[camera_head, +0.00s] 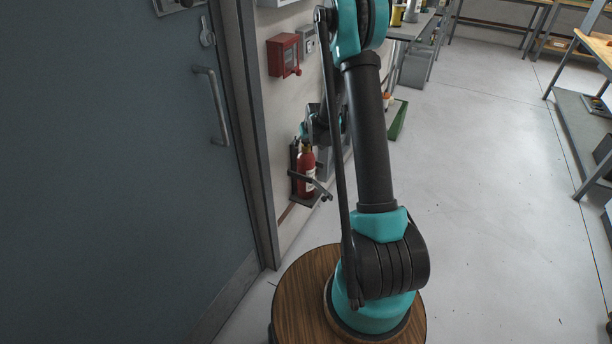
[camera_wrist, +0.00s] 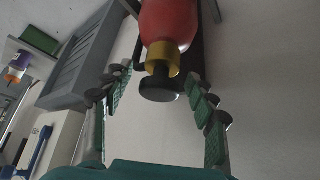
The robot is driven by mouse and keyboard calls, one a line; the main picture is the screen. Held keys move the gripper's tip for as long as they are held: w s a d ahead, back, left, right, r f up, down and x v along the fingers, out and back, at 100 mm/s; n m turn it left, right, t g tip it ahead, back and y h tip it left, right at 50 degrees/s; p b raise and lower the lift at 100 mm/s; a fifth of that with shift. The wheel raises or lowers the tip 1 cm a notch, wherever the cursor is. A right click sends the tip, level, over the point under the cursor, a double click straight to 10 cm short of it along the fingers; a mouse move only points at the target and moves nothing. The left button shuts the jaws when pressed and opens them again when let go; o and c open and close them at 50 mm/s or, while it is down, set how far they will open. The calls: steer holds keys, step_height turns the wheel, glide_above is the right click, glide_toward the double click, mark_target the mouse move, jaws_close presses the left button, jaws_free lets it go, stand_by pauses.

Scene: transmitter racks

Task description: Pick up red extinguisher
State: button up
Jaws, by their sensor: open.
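The red extinguisher (camera_head: 307,172) stands upright in a dark holder (camera_head: 304,198) low on the wall, right of the door. In the wrist view its red body (camera_wrist: 168,18), brass-coloured neck (camera_wrist: 162,55) and black top show at the upper middle. My gripper (camera_wrist: 158,82) is open, with one green-padded finger on each side of the neck and top. Gaps show between the fingers and the extinguisher. In the head view my gripper is close above the extinguisher, partly hidden by my arm.
A grey door (camera_head: 110,170) with a handle fills the left. A red call box (camera_head: 284,55) hangs on the wall above. A grey louvred unit (camera_wrist: 82,62) is beside the extinguisher in the wrist view. Workbenches stand farther back. The floor (camera_head: 490,200) at right is clear.

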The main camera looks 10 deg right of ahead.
steer(key=shift+c, duration=0.6)
jaws_close()
